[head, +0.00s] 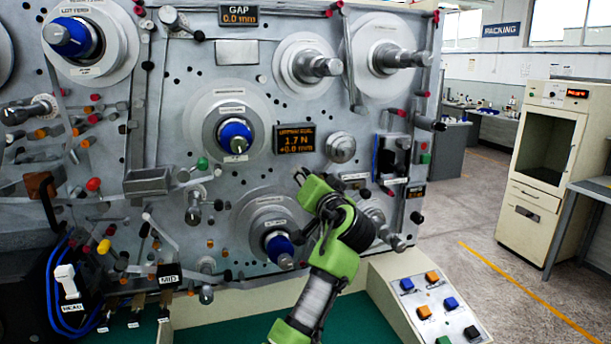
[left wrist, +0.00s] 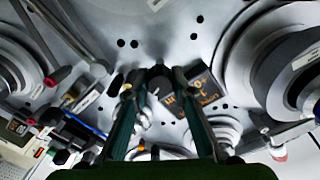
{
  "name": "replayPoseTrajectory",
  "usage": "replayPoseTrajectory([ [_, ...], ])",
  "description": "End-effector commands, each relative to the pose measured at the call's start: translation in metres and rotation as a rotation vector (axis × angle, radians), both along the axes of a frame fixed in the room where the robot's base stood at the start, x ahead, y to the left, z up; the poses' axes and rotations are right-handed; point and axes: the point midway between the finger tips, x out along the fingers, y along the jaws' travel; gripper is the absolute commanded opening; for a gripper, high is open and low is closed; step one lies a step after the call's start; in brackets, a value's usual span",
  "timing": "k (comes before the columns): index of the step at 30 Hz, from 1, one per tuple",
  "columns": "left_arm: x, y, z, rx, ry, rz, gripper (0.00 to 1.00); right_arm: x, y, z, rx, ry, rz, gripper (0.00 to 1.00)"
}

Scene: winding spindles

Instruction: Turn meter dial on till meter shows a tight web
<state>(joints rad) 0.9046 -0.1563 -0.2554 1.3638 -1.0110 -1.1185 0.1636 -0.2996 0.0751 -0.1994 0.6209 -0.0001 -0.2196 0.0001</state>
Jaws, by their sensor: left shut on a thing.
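The meter (head: 295,138) is a dark panel with orange text on the machine's face. It reads 1.7 N and +0.0 mm; its top line is too small to read surely. It also shows, tilted, in the left wrist view (left wrist: 199,95). My left gripper (head: 303,178) reaches up from below, its fingertips just under the meter. In the left wrist view its two fingers (left wrist: 156,88) are closed about a small dark knob (left wrist: 159,76), which seems to be the meter dial. The gripper mostly hides this knob in the head view. My right gripper is not in view.
A blue-capped spindle (head: 235,137) stands left of the meter and a silver knob (head: 341,148) to its right. Another blue spindle (head: 279,250) is close below left of my arm. A button console (head: 385,268) stands at lower right, with open floor beyond.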

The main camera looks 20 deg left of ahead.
Motion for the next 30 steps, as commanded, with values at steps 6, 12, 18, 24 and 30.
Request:
replayPoseTrajectory([
  [6,0.0,0.0016,0.002,0.07,0.043,0.003,0.01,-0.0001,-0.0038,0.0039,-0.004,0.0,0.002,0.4],
  [12,0.0,0.0016,0.002,0.093,0.059,0.003,0.01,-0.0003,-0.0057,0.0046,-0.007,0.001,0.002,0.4],
  [18,0.0,0.0017,0.0022,0.096,0.06,0.002,0.01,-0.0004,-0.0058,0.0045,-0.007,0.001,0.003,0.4],
  [24,-0.0001,0.0017,0.0025,0.095,0.059,0.003,0.31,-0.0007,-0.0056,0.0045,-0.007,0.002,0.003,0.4],
  [30,-0.0001,0.001,0.0016,0.094,0.061,0.002,0.4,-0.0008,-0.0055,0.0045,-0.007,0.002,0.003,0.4],
])
